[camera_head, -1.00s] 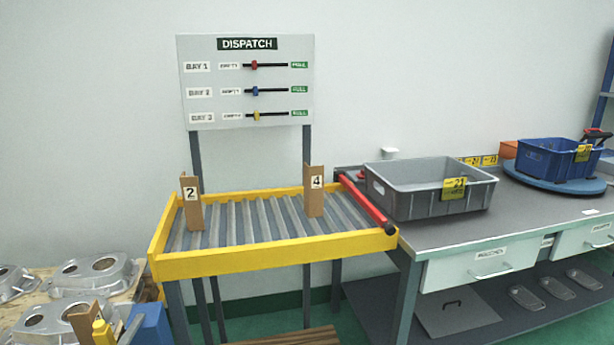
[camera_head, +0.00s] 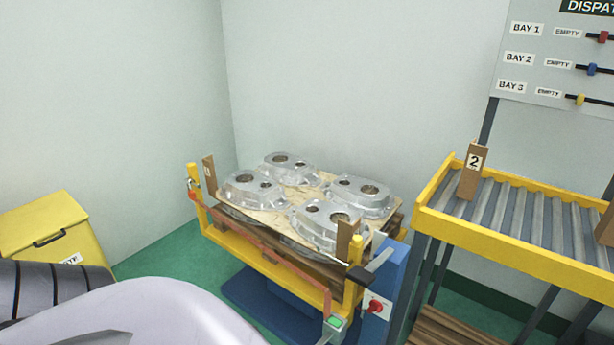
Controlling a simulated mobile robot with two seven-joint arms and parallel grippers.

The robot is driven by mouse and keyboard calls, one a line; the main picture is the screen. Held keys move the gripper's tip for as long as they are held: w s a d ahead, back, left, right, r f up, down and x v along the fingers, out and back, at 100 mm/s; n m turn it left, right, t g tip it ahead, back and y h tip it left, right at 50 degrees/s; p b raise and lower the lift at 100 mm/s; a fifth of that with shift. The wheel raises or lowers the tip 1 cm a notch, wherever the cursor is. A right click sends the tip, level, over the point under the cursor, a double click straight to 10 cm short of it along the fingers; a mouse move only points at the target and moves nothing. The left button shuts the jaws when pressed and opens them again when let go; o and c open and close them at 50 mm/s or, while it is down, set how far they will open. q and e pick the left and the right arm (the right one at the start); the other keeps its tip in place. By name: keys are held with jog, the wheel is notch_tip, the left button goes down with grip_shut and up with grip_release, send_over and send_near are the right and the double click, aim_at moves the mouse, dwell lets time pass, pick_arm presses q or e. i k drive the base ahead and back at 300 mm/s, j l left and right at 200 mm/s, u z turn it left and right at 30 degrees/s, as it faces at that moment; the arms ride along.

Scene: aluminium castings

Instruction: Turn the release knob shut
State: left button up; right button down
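A small red knob (camera_head: 375,306) sits on a pale plate on the side of a blue housing, at the front right corner of a yellow-framed stand (camera_head: 262,262). It looks like the release knob, but is too small to tell how far it is turned. A dark lever-like bar (camera_head: 372,266) sticks out above it. Neither of my grippers is in view. A pale rounded part and a dark ribbed part of my own body fill the bottom left.
Several aluminium castings (camera_head: 322,222) lie on a wooden sheet on the stand, between brown corner posts. A yellow roller table (camera_head: 530,235) stands close at the right, below the dispatch board (camera_head: 545,62). A yellow bin (camera_head: 45,228) is at the left. Green floor shows between.

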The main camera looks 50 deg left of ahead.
aim_at(375, 306)
jog(key=u, duration=1.55)
jog(key=k+z, duration=0.15)
jog(key=k, duration=0.6)
